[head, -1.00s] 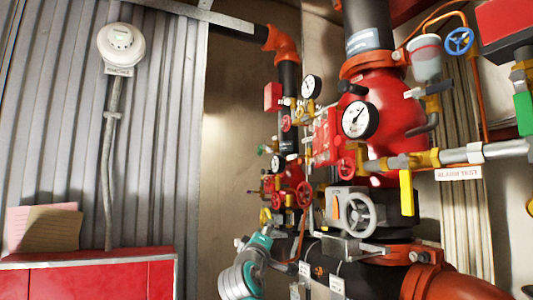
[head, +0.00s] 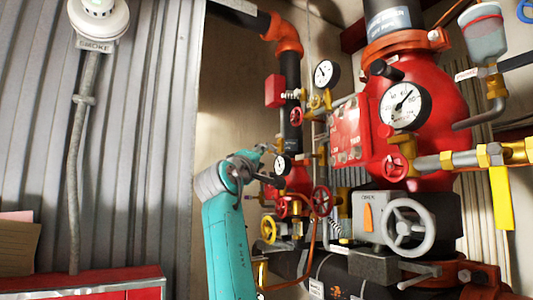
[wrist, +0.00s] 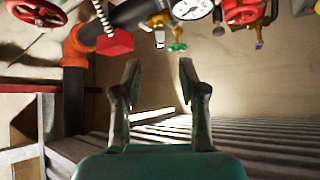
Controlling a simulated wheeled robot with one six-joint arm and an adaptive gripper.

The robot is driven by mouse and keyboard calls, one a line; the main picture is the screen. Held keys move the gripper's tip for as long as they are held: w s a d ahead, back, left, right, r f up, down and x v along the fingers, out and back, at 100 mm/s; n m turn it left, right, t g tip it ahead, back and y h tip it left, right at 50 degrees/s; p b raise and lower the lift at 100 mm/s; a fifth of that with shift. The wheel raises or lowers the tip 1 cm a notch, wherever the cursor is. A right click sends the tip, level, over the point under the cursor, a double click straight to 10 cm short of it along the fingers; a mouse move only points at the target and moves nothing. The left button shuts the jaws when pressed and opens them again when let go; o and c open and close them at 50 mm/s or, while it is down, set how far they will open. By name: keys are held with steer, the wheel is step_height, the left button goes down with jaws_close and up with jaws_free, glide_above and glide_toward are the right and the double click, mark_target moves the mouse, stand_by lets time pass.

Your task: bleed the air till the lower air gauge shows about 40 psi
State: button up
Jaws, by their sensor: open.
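The lower air gauge (head: 282,165) is a small white dial on the rear red valve assembly, behind my arm. Its reading is too small to make out. A white dial, probably this gauge (wrist: 192,7), is cut off at the top of the wrist view. A green-handled valve (wrist: 177,48) hangs just beyond and slightly right of centre between my fingertips. My gripper (wrist: 157,65) is open and empty, apart from the valve. In the head view, my teal arm rises in front of the wall, its wrist left of the gauge, and the fingers are hard to make out.
A higher gauge (head: 326,74) and a large gauge (head: 405,106) stand to the right. Red handwheels (head: 322,200), a yellow handwheel (head: 270,230) and a grey handwheel (head: 409,228) crowd the pipework. A corrugated wall (head: 140,150) and a red cabinet (head: 90,285) are at left.

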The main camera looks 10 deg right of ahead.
mark_target(273, 149)
steer(key=shift+x, duration=5.25)
steer(key=shift+r, duration=0.1)
jaws_close()
